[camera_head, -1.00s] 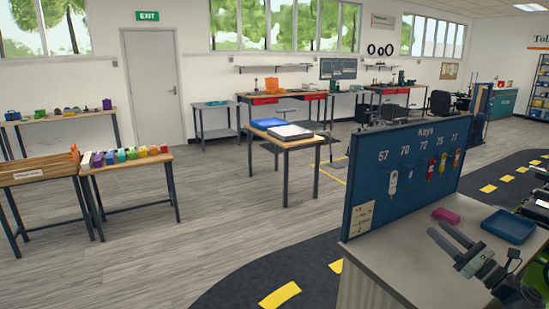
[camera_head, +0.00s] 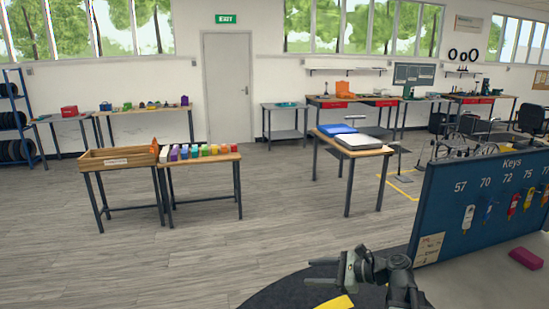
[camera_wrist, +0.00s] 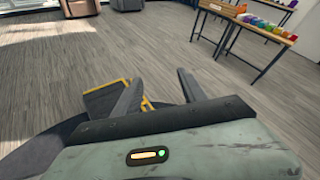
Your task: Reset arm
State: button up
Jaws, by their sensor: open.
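My gripper (camera_head: 322,271) is at the lower middle of the head view, left of the key counter, with its fingers pointing left. The fingers stand apart with nothing between them. In the wrist view my gripper (camera_wrist: 158,92) also shows its two dark fingers spread and empty, with grey floor beyond them. My arm is partly out of the head view at the bottom.
A blue key board (camera_head: 478,200) with several hanging keys stands on the counter (camera_head: 470,278) at the right, near my arm. A pink block (camera_head: 526,258) lies there. A table with coloured blocks (camera_head: 205,153) and a wooden tray (camera_head: 118,160) stand left. Grey floor between is clear.

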jog(key=s+a+f+n+g+h+p, duration=0.2)
jog(key=s+a+f+n+g+h, duration=0.3)
jog(key=s+a+f+n+h, duration=0.4)
jog(key=d+f+n+h, duration=0.3)
jog(key=d+f+n, duration=0.1)
jog(key=d+n, duration=0.6)
jog(key=d, duration=0.2)
jog(key=shift+s+d+g+h, duration=0.15)
jog(key=shift+d+g+h, duration=0.15)
jog(key=shift+h, duration=0.1)
jog(key=shift+f, duration=0.1)
